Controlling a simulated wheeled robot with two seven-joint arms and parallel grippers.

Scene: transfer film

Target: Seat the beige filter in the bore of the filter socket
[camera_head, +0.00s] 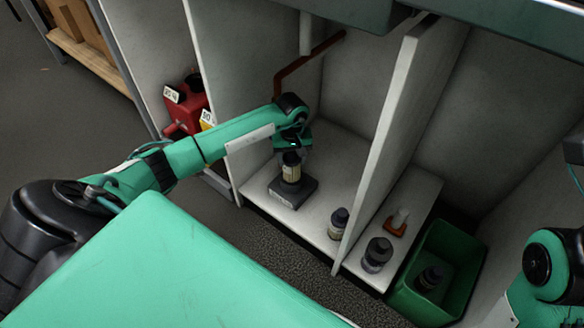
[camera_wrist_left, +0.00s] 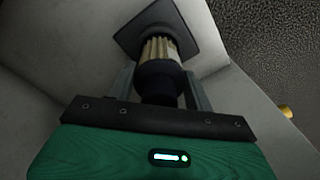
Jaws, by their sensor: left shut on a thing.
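The beige filter (camera_head: 291,173) stands upright under my left gripper (camera_head: 292,154), its dark cap between the fingers. In the left wrist view the pleated beige filter (camera_wrist_left: 160,48) and its dark cap show between the fingers of my left gripper (camera_wrist_left: 161,84), which is shut on it. The filter socket (camera_head: 301,191) is a dark square block on the floor of the middle bay; it also shows in the left wrist view (camera_wrist_left: 133,38). The filter's lower end meets the socket; its depth in the bore is hidden. My right gripper is out of view.
White partitions (camera_head: 384,130) flank the bay. A dark-capped filter (camera_head: 338,223) stands near the bay's front edge. Right of the partition are a dark round part (camera_head: 377,254), an orange-based piece (camera_head: 397,222) and a green bin (camera_head: 461,249). A red pipe (camera_head: 308,65) runs behind my gripper.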

